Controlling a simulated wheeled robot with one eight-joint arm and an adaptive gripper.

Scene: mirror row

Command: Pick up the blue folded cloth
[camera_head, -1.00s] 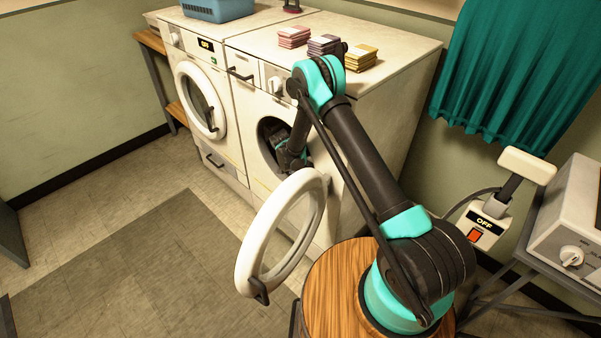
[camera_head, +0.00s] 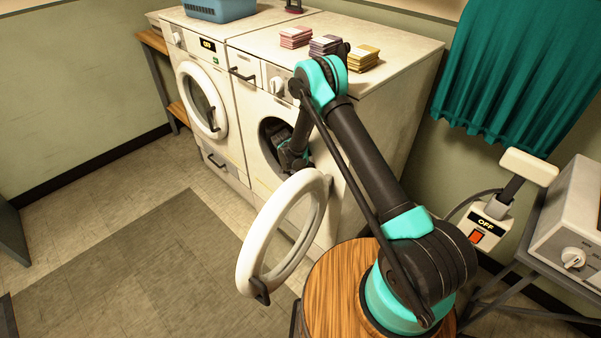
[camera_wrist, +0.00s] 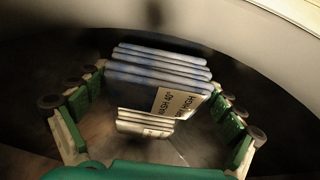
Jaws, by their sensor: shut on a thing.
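The blue folded cloth (camera_wrist: 155,68) shows in the wrist view as a stack of layers with a pale label reading "WASH 40°" and "HIGH". My gripper (camera_wrist: 162,88) has its green-padded fingers on the cloth's left and right sides and is shut on it. Pale layered edges show just below the cloth; I cannot tell whether they are a reflection. In the head view my gripper is at the round opening (camera_head: 267,132) of the right white machine (camera_head: 398,80), partly inside. The cloth is hidden in the head view.
The machine's round door (camera_head: 258,232) hangs open in front of the opening, close below my forearm. Pink (camera_head: 295,38), purple (camera_head: 325,45) and yellow (camera_head: 363,57) folded stacks lie on top, near my elbow. The floor at left is clear.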

